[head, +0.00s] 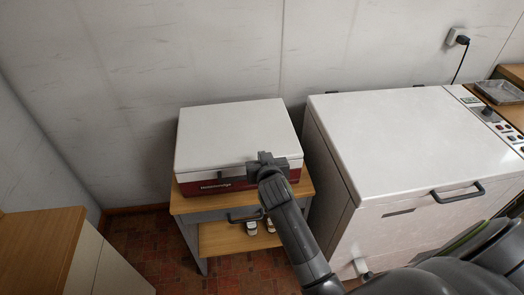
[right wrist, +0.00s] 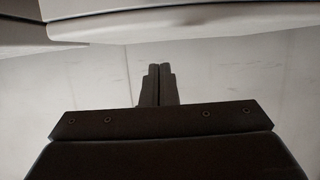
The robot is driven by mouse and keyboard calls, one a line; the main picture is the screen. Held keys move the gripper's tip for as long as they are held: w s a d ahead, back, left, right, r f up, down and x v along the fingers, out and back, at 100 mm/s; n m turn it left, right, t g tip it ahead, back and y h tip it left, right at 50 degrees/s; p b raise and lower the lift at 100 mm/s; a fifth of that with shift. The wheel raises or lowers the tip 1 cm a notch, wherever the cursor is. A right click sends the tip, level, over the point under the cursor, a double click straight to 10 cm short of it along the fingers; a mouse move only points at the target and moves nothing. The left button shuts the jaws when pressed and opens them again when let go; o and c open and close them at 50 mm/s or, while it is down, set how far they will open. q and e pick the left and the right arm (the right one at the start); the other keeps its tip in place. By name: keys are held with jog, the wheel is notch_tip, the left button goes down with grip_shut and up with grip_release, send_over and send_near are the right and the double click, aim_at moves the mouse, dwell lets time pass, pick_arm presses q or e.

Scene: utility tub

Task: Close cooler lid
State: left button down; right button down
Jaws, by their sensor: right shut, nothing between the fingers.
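The cooler (head: 222,186) has a dark red body and stands on a small wooden-topped table. Its white lid (head: 235,132) lies flat over the body, and I see no clear gap along the front edge. My right gripper (head: 262,159) is at the lid's front edge, right of its middle, and hides part of that edge. In the right wrist view the gripper (right wrist: 158,84) is shut and empty, with a white edge (right wrist: 190,22) across the top of the picture. I cannot tell whether the fingers touch the lid. My left gripper is not in view.
The table (head: 188,205) has a lower shelf (head: 220,240) with small items on it. A large white appliance (head: 420,140) with a dark handle (head: 458,193) stands close on the right. A wooden-topped cabinet (head: 40,245) is at the lower left. Red tiled floor (head: 150,245) shows between.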

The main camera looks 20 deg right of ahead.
jog(key=p+v, duration=0.4)
jog(key=v, duration=0.3)
jog(key=shift+s, duration=0.35)
jog(key=s+f+n+g+y, duration=0.1)
jog(key=s+f+g, duration=0.2)
jog(key=s+f, duration=0.8)
jog(key=s+f+n+g+y, duration=0.1)
jog(key=s+f+n+g, duration=0.15)
jog(key=f, duration=1.55)
jog(key=s+d+f+g, duration=0.2)
jog(key=s+f, duration=0.3)
jog(key=s, duration=0.5)
jog(key=s+d+f+g, duration=0.2)
jog(key=s+f, duration=0.3)
jog(key=s, duration=0.5)
jog(key=s+d+f+m+g, duration=0.1)
jog(key=s+d+f+g, duration=0.2)
jog(key=s+f, duration=0.3)
jog(key=s, duration=0.3)
jog(key=shift+s+y+b, duration=0.3)
jog(key=shift+s, duration=0.1)
